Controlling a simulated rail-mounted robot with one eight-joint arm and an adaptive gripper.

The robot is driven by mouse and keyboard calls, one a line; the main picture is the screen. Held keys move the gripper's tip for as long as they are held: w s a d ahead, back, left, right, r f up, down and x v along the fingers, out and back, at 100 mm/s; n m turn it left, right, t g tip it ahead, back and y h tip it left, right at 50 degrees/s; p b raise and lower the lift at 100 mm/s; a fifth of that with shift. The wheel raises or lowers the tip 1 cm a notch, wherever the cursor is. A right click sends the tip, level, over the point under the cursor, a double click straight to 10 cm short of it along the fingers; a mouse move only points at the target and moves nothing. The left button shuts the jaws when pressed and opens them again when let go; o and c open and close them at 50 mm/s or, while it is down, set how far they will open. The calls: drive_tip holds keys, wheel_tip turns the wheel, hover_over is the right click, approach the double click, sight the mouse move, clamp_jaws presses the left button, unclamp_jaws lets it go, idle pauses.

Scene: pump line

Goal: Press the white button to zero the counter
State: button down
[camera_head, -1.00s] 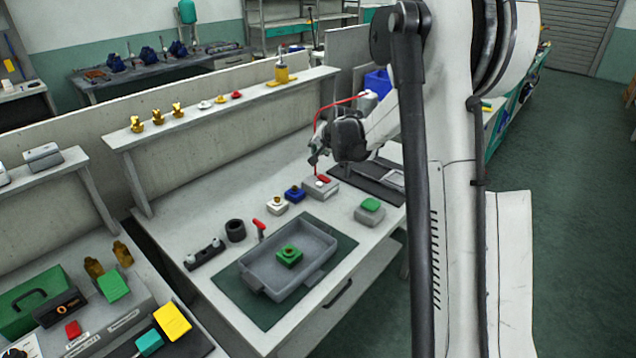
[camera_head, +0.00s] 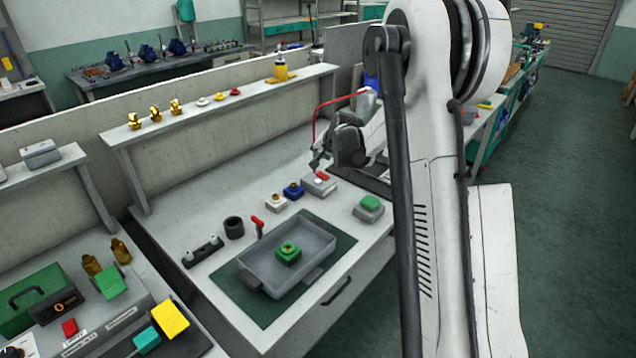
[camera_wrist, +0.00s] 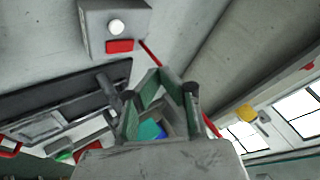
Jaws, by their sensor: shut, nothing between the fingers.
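The white button (camera_wrist: 116,27) is round and sits on a grey box (camera_wrist: 88,28) beside a red rectangular button (camera_wrist: 120,46). In the head view the grey box (camera_head: 330,188) stands on the bench at the back right, with the white button (camera_head: 318,181) on top. My gripper (camera_head: 316,166) is shut and empty, above the box and apart from it. In the wrist view the gripper's fingers (camera_wrist: 163,76) meet below and right of the box. The exact gap to the button cannot be told.
A grey block with a green top (camera_head: 369,206) stands front right. A grey tray (camera_head: 262,279) holding a green part lies nearer. A shelf (camera_head: 225,100) runs behind.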

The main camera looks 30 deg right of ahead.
sight(319, 181)
drive_tip(key=shift+f+b, duration=1.95)
drive_tip(key=shift+f, duration=1.65)
drive_tip(key=shift+f, duration=0.15)
drive_tip(key=shift+f+b, duration=0.3)
drive_tip(key=shift+b, duration=0.2)
drive_tip(key=shift+f+b, duration=0.35)
drive_tip(key=shift+f, duration=0.05)
drive_tip(key=shift+r, duration=0.2)
drive_tip(key=shift+r+p, duration=0.3)
drive_tip(key=shift+r, duration=0.4)
drive_tip(key=shift+r+p, duration=1.1)
drive_tip(key=shift+r, duration=1.4)
